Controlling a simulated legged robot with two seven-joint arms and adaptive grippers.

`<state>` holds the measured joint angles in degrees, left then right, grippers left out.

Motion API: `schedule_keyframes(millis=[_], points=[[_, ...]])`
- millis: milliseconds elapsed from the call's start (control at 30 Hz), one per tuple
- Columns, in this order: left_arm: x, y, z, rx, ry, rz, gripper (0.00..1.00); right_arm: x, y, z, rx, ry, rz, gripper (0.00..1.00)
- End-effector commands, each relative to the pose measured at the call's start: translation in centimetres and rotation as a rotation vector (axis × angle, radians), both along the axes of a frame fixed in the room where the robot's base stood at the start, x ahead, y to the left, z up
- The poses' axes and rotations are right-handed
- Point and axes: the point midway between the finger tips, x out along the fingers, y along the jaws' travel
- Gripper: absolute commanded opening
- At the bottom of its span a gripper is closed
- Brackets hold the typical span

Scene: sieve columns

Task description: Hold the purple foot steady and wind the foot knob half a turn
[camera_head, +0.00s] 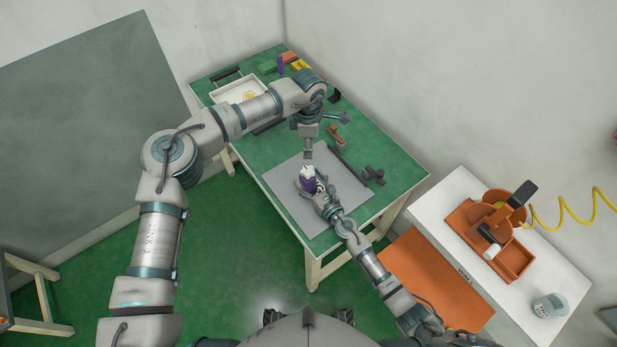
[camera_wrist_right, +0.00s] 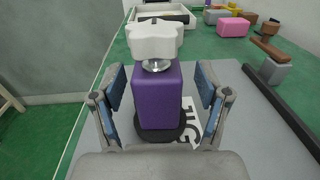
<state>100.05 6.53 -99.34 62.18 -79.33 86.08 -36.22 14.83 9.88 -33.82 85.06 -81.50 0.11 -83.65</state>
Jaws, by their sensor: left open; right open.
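The purple foot (camera_wrist_right: 157,98) is an upright block with a dark round base, standing on the grey mat (camera_head: 341,192). The white lobed foot knob (camera_wrist_right: 155,41) sits on top of it above a shiny metal collar. In the head view the foot (camera_head: 309,185) and knob (camera_head: 307,171) are small and partly hidden by my right gripper. My right gripper (camera_wrist_right: 160,88) is open, with one finger on each side of the foot and visible gaps between. My left gripper (camera_head: 309,150) is open and empty, above and beyond the knob in the head view; the right wrist view does not show it.
Dark bars and small blocks (camera_head: 374,174) lie right of the mat on the green table (camera_head: 398,158). A white tray (camera_head: 216,97) and coloured blocks (camera_head: 299,64) are at the back. A white side table (camera_head: 437,204) with an orange fixture (camera_head: 515,262) stands right.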

Motion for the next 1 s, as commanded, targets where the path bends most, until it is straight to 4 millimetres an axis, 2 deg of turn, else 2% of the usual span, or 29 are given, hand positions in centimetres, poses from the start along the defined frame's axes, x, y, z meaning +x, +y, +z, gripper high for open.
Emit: schedule_keyframes(millis=[367, 467, 600, 700, 1000], points=[[0.01, -0.08, 0.01, 0.001, 0.000, 0.000, 0.42, 0.45, 0.28, -0.04, 0.002, 0.002, 0.001, 0.75], [0.01, -0.08, 0.01, 0.001, 0.000, 0.000, 0.42, 0.44, 0.28, -0.05, 0.001, 0.002, 0.001, 0.55], [0.01, -0.08, 0.01, 0.001, 0.000, 0.000, 0.42, 0.44, 0.26, -0.05, 0.001, 0.002, 0.001, 0.20], [0.01, -0.08, 0.00, 0.001, 0.000, 0.000, 0.42, 0.44, 0.26, -0.05, 0.001, 0.002, 0.001, 0.00], [0.02, -0.07, 0.00, 0.001, 0.000, 0.000, 0.42, 0.43, 0.27, -0.07, 0.002, 0.002, 0.001, 0.00]])
